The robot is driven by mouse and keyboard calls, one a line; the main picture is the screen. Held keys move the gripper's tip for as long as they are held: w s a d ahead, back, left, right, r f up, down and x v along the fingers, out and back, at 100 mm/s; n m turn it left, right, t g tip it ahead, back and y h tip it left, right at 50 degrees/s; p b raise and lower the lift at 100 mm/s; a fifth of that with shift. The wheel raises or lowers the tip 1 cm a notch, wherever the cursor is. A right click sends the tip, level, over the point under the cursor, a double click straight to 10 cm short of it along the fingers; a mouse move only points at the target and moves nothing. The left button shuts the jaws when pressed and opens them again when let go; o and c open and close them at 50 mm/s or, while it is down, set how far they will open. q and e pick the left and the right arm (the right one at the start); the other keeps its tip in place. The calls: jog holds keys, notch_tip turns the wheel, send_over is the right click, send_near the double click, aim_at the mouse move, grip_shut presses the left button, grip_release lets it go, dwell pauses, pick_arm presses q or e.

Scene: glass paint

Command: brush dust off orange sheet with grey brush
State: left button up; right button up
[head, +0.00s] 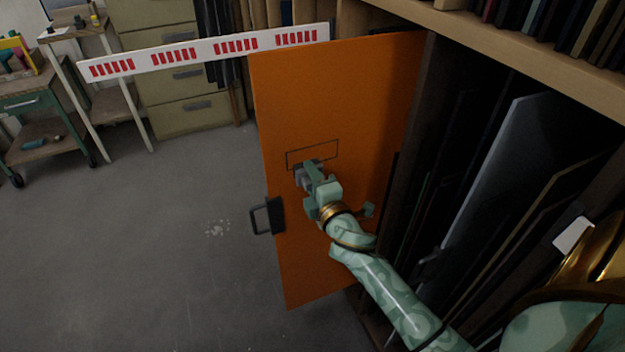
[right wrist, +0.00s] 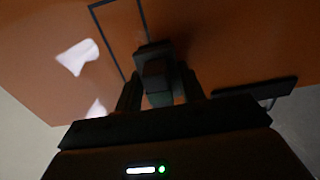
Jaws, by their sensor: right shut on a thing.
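The orange sheet (head: 340,85) stands upright, jutting out of the rack, with a thin black rectangle outlined on its face. My right gripper (head: 307,176) is at the sheet, just below that outline. It is shut on the grey brush (head: 303,180), which is mostly hidden by the gripper in the head view. In the right wrist view the dark brush (right wrist: 155,72) sits between the fingers, over or against the orange sheet (right wrist: 225,40) beside the outline. I cannot tell whether it touches. No dust shows clearly on the sheet. My left gripper is out of view.
A black handle (head: 267,217) is on the sheet's left edge. A white bar with red marks (head: 205,52) runs behind the sheet's top. The rack with dark panels (head: 500,185) fills the right. Drawers (head: 185,85) and a green cart (head: 40,110) stand back left. The left floor is open.

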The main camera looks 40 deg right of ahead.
jog(key=shift+d, duration=0.1)
jog(key=shift+s+d+r+p, duration=0.1)
jog(key=shift+s+d+p, duration=0.15)
jog(key=shift+d, duration=0.7)
jog(key=shift+s+d+p, duration=0.25)
jog(key=shift+d, duration=0.65)
jog(key=shift+w+a, duration=0.2)
jog(key=shift+a, duration=0.45)
jog(key=shift+w+a, duration=0.25)
jog(key=shift+a, duration=0.4)
jog(key=shift+w+a, duration=0.2)
jog(key=shift+a, duration=0.45)
jog(key=shift+c, duration=0.2)
jog(key=shift+s+a, duration=0.15)
jog(key=shift+s, duration=0.15)
jog(key=shift+p+v, duration=0.3)
jog(key=shift+v, duration=2.3)
